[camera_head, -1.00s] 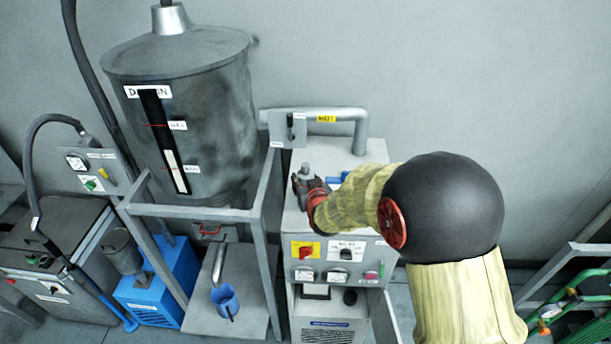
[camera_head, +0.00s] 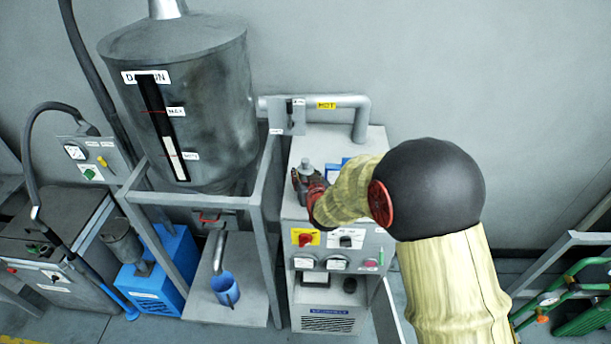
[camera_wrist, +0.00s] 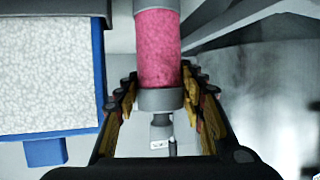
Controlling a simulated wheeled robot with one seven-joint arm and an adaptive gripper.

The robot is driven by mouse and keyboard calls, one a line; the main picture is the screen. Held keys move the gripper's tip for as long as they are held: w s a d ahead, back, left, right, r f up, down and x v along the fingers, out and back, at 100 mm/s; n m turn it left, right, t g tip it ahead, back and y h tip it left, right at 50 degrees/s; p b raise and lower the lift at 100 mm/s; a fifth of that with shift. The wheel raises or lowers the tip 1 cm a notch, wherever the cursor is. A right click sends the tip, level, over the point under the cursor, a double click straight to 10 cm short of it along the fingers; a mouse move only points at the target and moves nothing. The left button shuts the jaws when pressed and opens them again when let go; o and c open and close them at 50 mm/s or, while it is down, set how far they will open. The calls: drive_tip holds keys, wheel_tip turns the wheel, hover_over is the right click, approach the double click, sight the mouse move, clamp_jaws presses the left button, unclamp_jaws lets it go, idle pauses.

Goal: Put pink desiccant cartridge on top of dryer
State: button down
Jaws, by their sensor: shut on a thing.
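The pink desiccant cartridge (camera_wrist: 158,45), with a grey end cap, shows in the wrist view between the two fingers of my gripper (camera_wrist: 160,95). My gripper is shut on it. In the head view my gripper (camera_head: 308,185) is over the top of the grey dryer cabinet (camera_head: 345,141), near its left edge. The cartridge is mostly hidden there by the gripper. I cannot tell whether it touches the dryer top.
A blue-framed filter with white filling (camera_wrist: 45,75) lies beside the cartridge. A pipe labelled HOT (camera_head: 335,101) runs behind the dryer top. A large grey hopper (camera_head: 185,105) in a frame stands left. A green-railed cart (camera_head: 575,295) is at right.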

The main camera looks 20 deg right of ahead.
drive_tip(key=shift+f+b, duration=0.45)
drive_tip(key=shift+b, duration=0.1)
drive_tip(key=c, duration=1)
unclamp_jaws()
drive_tip(key=shift+f, duration=0.1)
drive_tip(key=shift+s, duration=0.1)
drive_tip(key=v, duration=1.2)
